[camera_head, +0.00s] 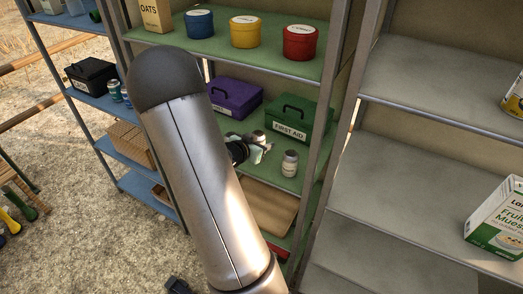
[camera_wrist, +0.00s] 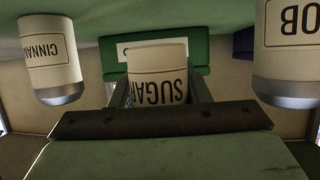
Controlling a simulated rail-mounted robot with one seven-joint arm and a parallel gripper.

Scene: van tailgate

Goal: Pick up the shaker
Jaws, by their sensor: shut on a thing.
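A pale shaker labelled SUGAR (camera_wrist: 158,75) is between the two dark fingers of my gripper (camera_wrist: 162,92) in the wrist view, and my gripper is shut on it. Its lower part in that picture is hidden by the gripper body. In the head view my gripper (camera_head: 262,148) is at the middle green shelf, partly behind my arm, and the held shaker (camera_head: 258,136) shows only a little. I cannot tell whether it touches the shelf. Another pale shaker (camera_head: 290,164) with a grey top stands just right of my gripper.
In the wrist view a shaker labelled CINNA... (camera_wrist: 50,60) is at left and one ending in OB (camera_wrist: 287,50) at right. Behind my gripper are a green first aid box (camera_head: 298,122) and a purple box (camera_head: 235,98). A metal post (camera_head: 325,110) bounds the shelf at right.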

